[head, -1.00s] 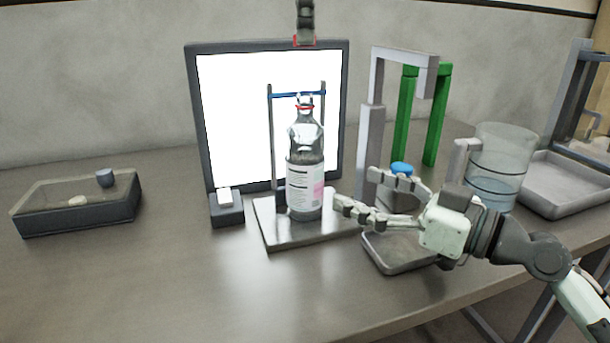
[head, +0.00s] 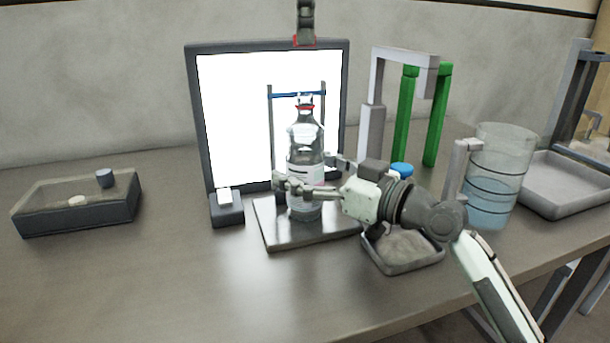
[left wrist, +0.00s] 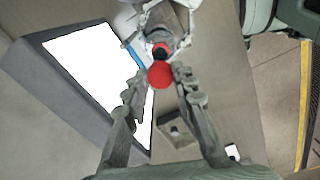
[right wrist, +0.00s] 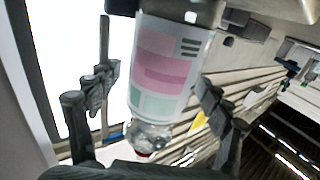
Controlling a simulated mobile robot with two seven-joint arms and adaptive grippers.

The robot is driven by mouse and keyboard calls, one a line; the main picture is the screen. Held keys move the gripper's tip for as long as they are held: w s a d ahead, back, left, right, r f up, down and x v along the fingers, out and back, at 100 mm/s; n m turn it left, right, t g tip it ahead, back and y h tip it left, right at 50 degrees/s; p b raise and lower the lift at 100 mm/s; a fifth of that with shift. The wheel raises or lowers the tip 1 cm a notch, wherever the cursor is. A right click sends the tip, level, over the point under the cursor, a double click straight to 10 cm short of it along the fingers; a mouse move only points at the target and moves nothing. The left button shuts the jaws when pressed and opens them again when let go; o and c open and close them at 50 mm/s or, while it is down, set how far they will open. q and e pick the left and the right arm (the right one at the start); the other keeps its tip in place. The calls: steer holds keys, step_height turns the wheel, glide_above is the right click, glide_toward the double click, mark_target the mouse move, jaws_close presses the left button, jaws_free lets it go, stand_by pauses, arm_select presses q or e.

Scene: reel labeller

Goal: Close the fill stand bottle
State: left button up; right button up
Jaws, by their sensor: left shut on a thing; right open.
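The clear bottle (head: 305,145) with a white and pink label stands upright on the fill stand's metal plate (head: 273,235). A red ring shows at its neck, and its mouth shows in the left wrist view (left wrist: 160,50). My left gripper (left wrist: 160,82) is shut on a red cap (left wrist: 160,74), held above and apart from the bottle. In the head view only the tip of my left gripper (head: 305,38) shows at the top edge. My right gripper (head: 308,177) is open, with its fingers on either side of the bottle's lower body. The label (right wrist: 170,70) fills the space between them in the right wrist view.
A bright panel (head: 230,120) stands behind the bottle. A blue crossbar on posts (head: 270,130) is behind its neck. Right are a grey tray (head: 405,265), a blue lid (head: 402,169), a green frame (head: 440,120) and a jug (head: 495,170). The front left table is clear.

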steer(key=c, duration=1.8)
arm_select(q)
glide_above(306, 95)
steer(key=shift+f, duration=2.45)
steer(key=shift+f, duration=0.9)
steer(key=shift+f, duration=0.55)
arm_select(e)
jaws_close()
